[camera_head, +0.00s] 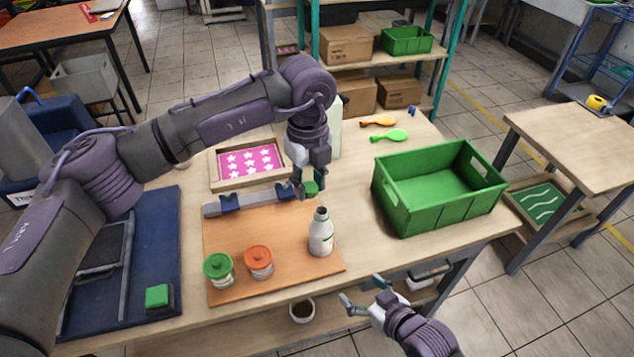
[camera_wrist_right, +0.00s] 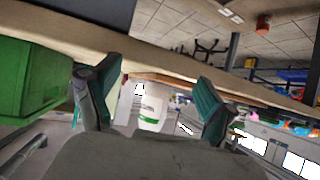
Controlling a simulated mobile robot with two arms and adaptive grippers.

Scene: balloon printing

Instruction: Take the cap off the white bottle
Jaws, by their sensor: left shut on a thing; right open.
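The white bottle (camera_head: 320,239) stands upright on the orange-brown board (camera_head: 240,232), near its right edge. Its narrow neck shows a dark top with no cap on it. My left gripper (camera_head: 309,181) is above and behind the bottle, shut on a small green cap (camera_head: 311,188), apart from the bottle. My right gripper (camera_head: 361,291) is open and empty in front of the table edge, right of the bottle. In the right wrist view a white container with a green band (camera_wrist_right: 151,113), likely the bottle, shows between the open fingers (camera_wrist_right: 152,80).
Jars with green (camera_head: 218,265) and orange (camera_head: 258,261) lids stand at the board's front left. A green crate (camera_head: 398,208) stands to the right. A framed pink star screen (camera_head: 216,178) lies behind the board. Orange and green spoon-like items (camera_head: 388,136) lie at the back.

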